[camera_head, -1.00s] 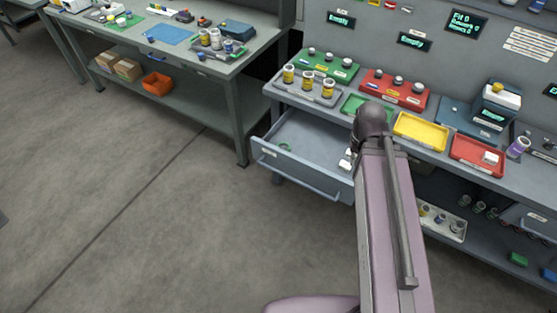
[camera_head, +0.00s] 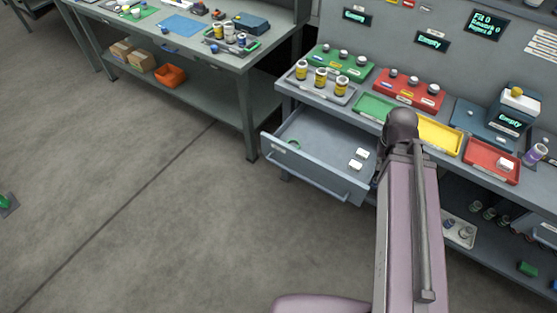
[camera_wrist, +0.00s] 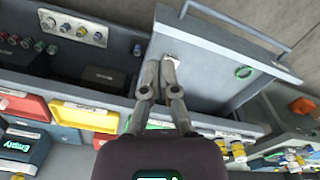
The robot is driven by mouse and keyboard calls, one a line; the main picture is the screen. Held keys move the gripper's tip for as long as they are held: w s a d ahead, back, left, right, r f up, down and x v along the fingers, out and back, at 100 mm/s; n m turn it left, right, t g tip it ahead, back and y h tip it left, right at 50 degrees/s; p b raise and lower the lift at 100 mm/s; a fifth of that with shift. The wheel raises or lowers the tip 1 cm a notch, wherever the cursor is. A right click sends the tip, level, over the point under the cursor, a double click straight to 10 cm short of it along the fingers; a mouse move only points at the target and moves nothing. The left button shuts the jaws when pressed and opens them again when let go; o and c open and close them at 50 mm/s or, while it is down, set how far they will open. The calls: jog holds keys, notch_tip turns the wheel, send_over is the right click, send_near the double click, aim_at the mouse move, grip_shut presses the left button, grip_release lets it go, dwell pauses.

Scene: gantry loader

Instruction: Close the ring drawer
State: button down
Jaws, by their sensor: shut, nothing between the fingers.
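The ring drawer (camera_head: 310,180) stands pulled out from under the right workbench in the head view. A green ring (camera_head: 293,145) lies near its left side, and two small white boxes (camera_head: 358,158) lie near its right side. In the wrist view the open drawer (camera_wrist: 205,90) shows with its bar handle (camera_wrist: 240,24) at the top right and the green ring (camera_wrist: 244,72) inside. My gripper (camera_wrist: 167,62) is shut and empty. In the wrist view its fingertips overlap the drawer's side and a white box; contact cannot be told. In the head view my arm hides the gripper.
On the bench stand a grey tray of yellow-banded jars (camera_head: 320,80), green and red racks, a yellow tray (camera_head: 436,135) and a red tray (camera_head: 490,161). A second workbench (camera_head: 245,65) stands to the left. The floor before the drawer is clear.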

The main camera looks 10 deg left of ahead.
jog(key=w+a+f+n+t+h+b, duration=0.1)
jog(key=w+a+f+n+h+b, duration=0.1)
jog(key=a+f+n+b, duration=0.3)
jog(key=w+a+f+n+t+h+b, duration=0.1)
jog(key=w+a+f+n+t+b, duration=0.1)
jog(key=a+f+n+b, duration=0.3)
jog(key=w+a+f+n+t+h+b, duration=0.2)
jog(key=a+f+n+b, duration=0.3)
jog(key=b, duration=0.4)
jog(key=shift+w+a+f+n+h, duration=0.3)
jog(key=shift+a+f, duration=0.1)
jog(key=shift+a, duration=0.25)
jog(key=n+t+b, duration=0.8)
jog(key=n+b, duration=0.7)
jog(key=b, duration=0.1)
send_near(280, 156)
jog(key=s, duration=0.3)
jog(key=shift+a+r+n+t+y, duration=0.3)
jog(key=shift+r+n+t+y, duration=0.1)
jog(key=shift+r+n, duration=0.15)
jog(key=shift+w, duration=0.1)
jog(key=b+x, duration=0.3)
jog(key=x, duration=0.5)
jog(key=shift+w+f, duration=0.15)
jog(key=shift+w+d+f+b, duration=0.15)
jog(key=shift+w+d+b, duration=0.15)
jog(key=shift+w+d, duration=0.2)
